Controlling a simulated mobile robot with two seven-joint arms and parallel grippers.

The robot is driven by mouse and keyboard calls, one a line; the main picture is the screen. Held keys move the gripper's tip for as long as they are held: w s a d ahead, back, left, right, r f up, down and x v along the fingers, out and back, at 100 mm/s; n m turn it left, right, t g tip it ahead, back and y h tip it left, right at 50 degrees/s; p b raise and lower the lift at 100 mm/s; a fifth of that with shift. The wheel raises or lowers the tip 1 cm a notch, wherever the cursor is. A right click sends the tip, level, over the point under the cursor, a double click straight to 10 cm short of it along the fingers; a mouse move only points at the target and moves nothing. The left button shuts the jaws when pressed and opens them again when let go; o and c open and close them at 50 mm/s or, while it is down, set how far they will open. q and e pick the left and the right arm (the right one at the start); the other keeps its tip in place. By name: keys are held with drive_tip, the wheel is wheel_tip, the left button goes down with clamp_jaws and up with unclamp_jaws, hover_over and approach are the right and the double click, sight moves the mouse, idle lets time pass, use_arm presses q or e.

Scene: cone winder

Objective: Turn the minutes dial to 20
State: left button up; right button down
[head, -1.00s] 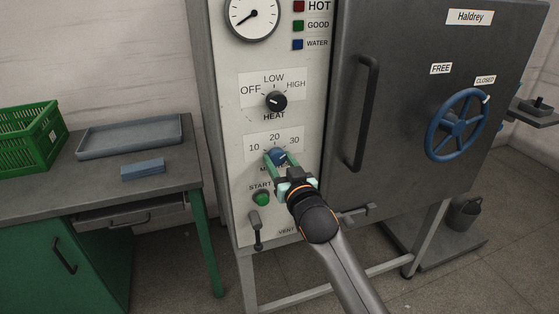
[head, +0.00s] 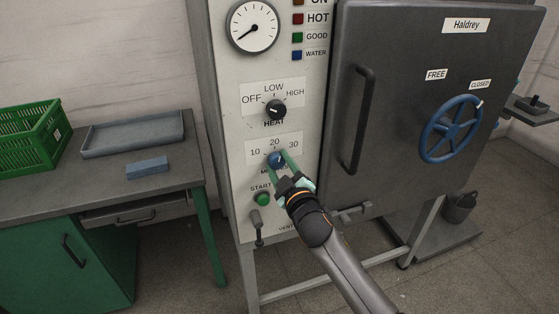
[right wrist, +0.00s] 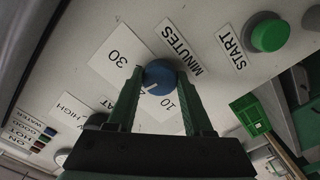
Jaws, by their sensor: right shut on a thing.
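The minutes dial (head: 276,160) is a blue round knob on the pale control panel, below the printed 10, 20 and 30. My right gripper (head: 279,162) is shut on it, one green finger on each side. In the right wrist view the blue knob (right wrist: 158,76) sits between the fingertips (right wrist: 159,80). Its white pointer line faces the space between the 30 and the 10; the 20 is not readable there. In the head view the pointer is too small to read surely. My left gripper is not in view.
The black heat knob (head: 275,110) is just above, the green start button (head: 263,199) and a grey lever (head: 257,226) below. The door handle (head: 361,120) and blue handwheel (head: 451,129) are to the right. A bench (head: 75,184) stands left.

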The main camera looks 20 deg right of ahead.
drive_tip(key=shift+n+p, duration=0.35)
drive_tip(key=shift+n, duration=0.75)
drive_tip(key=shift+c, duration=1.5)
unclamp_jaws()
drive_tip(key=s, duration=1.2)
drive_tip(key=shift+s+d+b, duration=0.25)
drive_tip(key=shift+b, duration=0.15)
